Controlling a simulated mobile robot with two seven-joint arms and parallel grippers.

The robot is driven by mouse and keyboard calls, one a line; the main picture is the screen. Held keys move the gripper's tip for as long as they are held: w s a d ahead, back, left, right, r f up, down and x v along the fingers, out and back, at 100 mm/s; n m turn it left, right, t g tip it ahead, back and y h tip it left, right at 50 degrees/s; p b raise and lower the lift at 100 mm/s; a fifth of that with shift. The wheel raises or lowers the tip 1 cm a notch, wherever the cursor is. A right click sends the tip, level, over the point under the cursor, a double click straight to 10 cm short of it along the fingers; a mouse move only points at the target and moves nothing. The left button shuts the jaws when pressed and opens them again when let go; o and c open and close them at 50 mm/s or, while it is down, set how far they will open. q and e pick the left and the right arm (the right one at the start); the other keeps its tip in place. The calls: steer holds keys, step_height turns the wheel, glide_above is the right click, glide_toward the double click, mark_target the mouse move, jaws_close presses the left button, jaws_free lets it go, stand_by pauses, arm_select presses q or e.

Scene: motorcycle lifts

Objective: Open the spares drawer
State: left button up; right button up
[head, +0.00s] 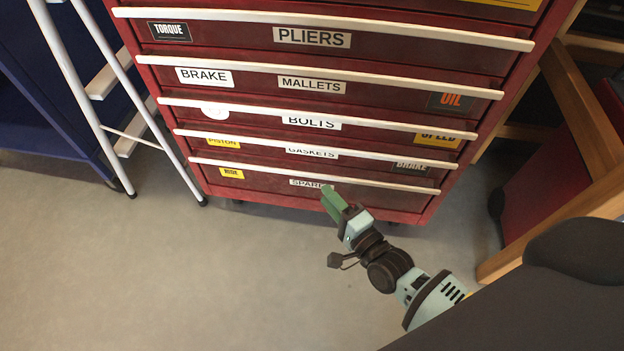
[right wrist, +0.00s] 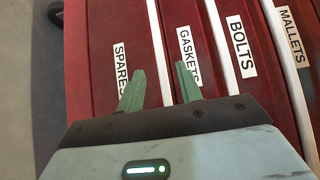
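The red tool cabinet has a bottom drawer labelled SPARES (head: 305,183), with a long white bar handle (head: 250,170) along its top edge. The drawer looks shut, flush with the front. My right gripper (head: 330,194) is at that drawer front, its green fingers covering the end of the label. In the right wrist view my right gripper (right wrist: 159,72) is open, one finger on the SPARES label side and one on the GASKETS side. The spares handle (right wrist: 157,45) runs between them with gaps on both sides. I cannot tell how far the fingertips are from the front. My left gripper is out of view.
Above are drawers labelled GASKETS (head: 312,153), BOLTS (head: 314,122), MALLETS (head: 312,85) and PLIERS (head: 312,38), each with a white handle. A white ladder-like frame (head: 110,125) stands left, a wooden frame (head: 578,110) right. The floor (head: 150,275) in front is clear.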

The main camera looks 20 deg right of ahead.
mark_target(309, 176)
steer(key=w+b, duration=0.1)
steer(key=w, duration=0.1)
steer(key=w+a, duration=0.1)
steer(key=w, duration=0.2)
steer(key=shift+f+b, duration=0.1)
steer(key=shift+b, duration=0.25)
steer(key=shift+w+a+b, duration=0.15)
steer(key=shift+w+b, duration=0.15)
steer(key=shift+w, duration=0.55)
jaws_close()
